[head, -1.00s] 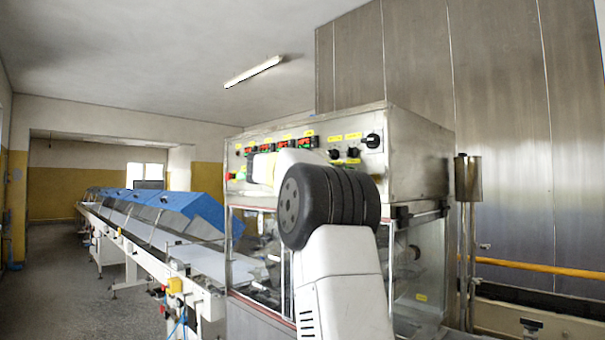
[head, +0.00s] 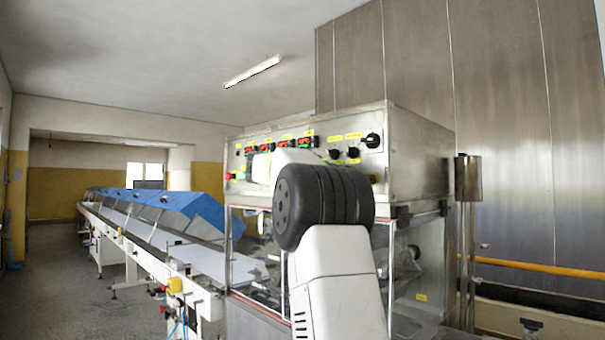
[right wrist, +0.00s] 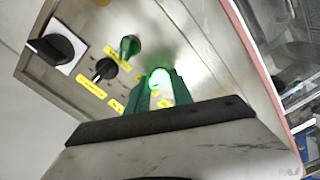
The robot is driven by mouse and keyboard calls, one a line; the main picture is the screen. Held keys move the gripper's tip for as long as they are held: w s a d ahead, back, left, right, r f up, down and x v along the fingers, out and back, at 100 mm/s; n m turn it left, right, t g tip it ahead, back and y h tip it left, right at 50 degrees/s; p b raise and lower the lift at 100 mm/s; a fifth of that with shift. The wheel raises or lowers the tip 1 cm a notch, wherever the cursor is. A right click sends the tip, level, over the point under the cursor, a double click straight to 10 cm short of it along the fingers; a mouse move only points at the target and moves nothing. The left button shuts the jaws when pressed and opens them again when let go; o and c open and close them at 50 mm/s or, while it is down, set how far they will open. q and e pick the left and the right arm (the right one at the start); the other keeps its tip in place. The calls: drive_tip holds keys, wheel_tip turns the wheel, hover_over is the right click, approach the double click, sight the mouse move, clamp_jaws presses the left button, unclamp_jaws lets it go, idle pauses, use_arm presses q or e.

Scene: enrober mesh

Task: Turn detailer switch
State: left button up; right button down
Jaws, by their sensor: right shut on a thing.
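The control panel (head: 345,150) on the steel cabinet carries several knobs and lit red-green switches with yellow labels too small to read. My right arm covers part of it in the head view and hides the gripper there. In the right wrist view my right gripper (right wrist: 161,86) is at the panel face, its fingers shut around a glowing green switch (right wrist: 160,82). I cannot read which label belongs to it. My left gripper is not in view.
Below the panel is a clear-windowed enclosure (head: 422,265). A conveyor (head: 195,262) with blue covers (head: 190,205) runs off to the left. A steel post (head: 467,180) stands right of the cabinet. The floor at far left is clear.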

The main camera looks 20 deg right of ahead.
drive_tip(key=shift+f, duration=0.15)
idle(0.3)
drive_tip(key=c, duration=1.1)
unclamp_jaws()
drive_tip(key=v, duration=0.7)
drive_tip(key=shift+s+a, duration=0.15)
drive_tip(key=shift+a, duration=0.25)
drive_tip(key=s+a+f+n+y, duration=0.1)
drive_tip(key=s+f+y, duration=0.45)
drive_tip(key=f, duration=0.35)
drive_tip(key=s+a+f+n+y, duration=0.1)
drive_tip(key=s+f+y, duration=0.3)
drive_tip(key=s+f, duration=0.45)
drive_tip(key=s+a+f+y, duration=0.3)
drive_tip(key=s+a+f, duration=0.2)
drive_tip(key=s+a, duration=0.1)
drive_tip(key=s+a+f+y, duration=0.3)
drive_tip(key=s+a+f, duration=0.3)
drive_tip(key=s+a+f+y, duration=0.3)
drive_tip(key=s+a+f, duration=0.2)
drive_tip(key=s+a, duration=0.1)
drive_tip(key=shift+s+a+f+g, duration=0.15)
drive_tip(key=shift+a+f+g, duration=0.1)
drive_tip(key=shift+f+g, duration=0.15)
